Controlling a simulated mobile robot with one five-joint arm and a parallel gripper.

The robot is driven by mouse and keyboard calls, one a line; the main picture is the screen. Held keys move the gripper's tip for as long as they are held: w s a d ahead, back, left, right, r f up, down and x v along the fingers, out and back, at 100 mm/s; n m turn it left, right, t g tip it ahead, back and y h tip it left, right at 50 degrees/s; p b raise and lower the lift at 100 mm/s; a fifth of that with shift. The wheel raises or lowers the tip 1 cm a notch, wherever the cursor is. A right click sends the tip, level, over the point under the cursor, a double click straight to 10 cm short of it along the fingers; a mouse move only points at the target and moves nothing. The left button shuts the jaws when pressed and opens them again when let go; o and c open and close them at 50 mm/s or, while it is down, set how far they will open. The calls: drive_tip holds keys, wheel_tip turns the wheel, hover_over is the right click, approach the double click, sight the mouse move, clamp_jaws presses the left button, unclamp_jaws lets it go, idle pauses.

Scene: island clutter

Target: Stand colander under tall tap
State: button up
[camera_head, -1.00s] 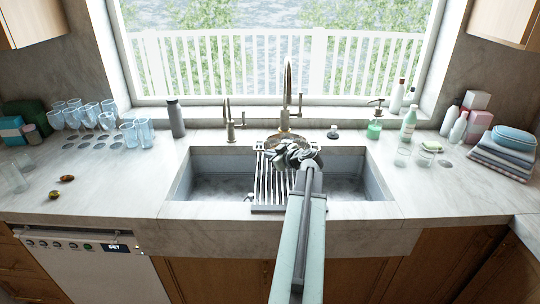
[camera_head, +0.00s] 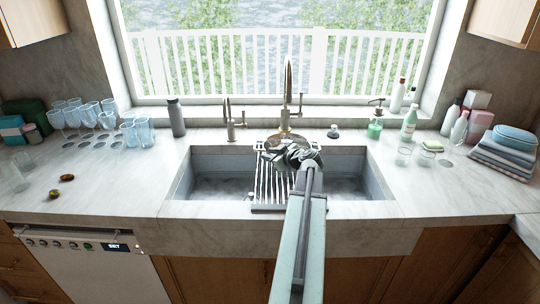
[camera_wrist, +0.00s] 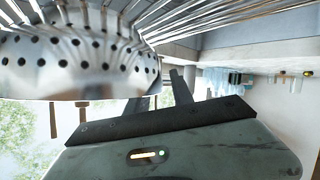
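The colander (camera_head: 284,137) is a shiny metal bowl at the far edge of the sink, at the foot of the tall tap (camera_head: 289,85). My gripper (camera_head: 294,154) is at its near side and covers part of it. In the wrist view, the picture is inverted and the perforated wall of the colander (camera_wrist: 85,55) fills the upper left. My dark fingers are beside its rim there; the rim partly hides them, so I cannot tell whether they grip it. A slatted rack (camera_head: 270,188) lies across the sink beneath.
The sink (camera_head: 220,180) is open on both sides of the rack. A shorter tap (camera_head: 231,120) stands left of the tall one. Several glasses (camera_head: 88,117) and a dark bottle (camera_head: 176,118) stand left. Bottles (camera_head: 409,122), glasses and folded towels (camera_head: 503,157) stand right.

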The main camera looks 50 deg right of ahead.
drive_tip(key=p+v, duration=0.2)
drive_tip(key=v, duration=0.5)
drive_tip(key=shift+s+p, duration=0.3)
drive_tip(key=shift+p, duration=0.1)
drive_tip(key=shift+a+r, duration=0.1)
drive_tip(key=shift+r, duration=0.05)
